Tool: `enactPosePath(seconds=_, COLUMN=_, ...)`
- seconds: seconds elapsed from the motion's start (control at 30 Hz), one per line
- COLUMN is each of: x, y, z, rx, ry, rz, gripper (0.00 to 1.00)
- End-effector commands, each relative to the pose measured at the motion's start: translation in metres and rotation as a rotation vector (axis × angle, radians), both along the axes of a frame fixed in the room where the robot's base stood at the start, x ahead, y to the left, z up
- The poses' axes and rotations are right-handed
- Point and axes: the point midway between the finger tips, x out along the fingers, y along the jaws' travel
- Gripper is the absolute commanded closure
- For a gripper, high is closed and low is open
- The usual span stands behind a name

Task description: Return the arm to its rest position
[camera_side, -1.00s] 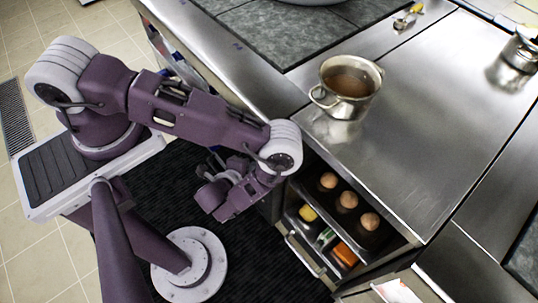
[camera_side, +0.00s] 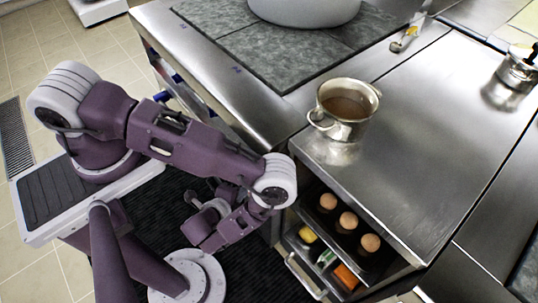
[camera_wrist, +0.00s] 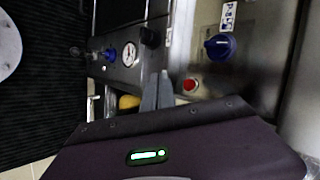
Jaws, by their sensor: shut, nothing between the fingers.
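My arm reaches from its base at the left of the side view, and its end hangs over the dark floor mat, left of the open drawer. In the wrist view, the two slim grey fingers of my gripper (camera_wrist: 158,78) lie together and hold nothing. They point at a metal front panel with a blue knob (camera_wrist: 220,46), a red button (camera_wrist: 190,85) and a round gauge (camera_wrist: 129,54). In the side view, the fingers are too small and dark to make out clearly.
A steel pot of brown liquid (camera_side: 346,108) stands on the steel counter (camera_side: 415,150). A large pot (camera_side: 305,10) stands on the dark hob. The floor mat (camera_side: 255,280) looks clear.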

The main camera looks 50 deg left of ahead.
Motion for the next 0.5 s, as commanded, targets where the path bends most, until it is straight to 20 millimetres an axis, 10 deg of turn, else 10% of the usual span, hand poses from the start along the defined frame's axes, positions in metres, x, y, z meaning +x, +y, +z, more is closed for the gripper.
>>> enactPosePath(seconds=0.27, x=-0.037, y=0.025, z=0.042, rx=0.604, ry=0.337, rz=-0.291, gripper=1.0)
enactPosePath(seconds=0.5, x=0.013, y=0.025, z=0.162, rx=0.75, ry=0.441, rz=-0.102, gripper=1.0)
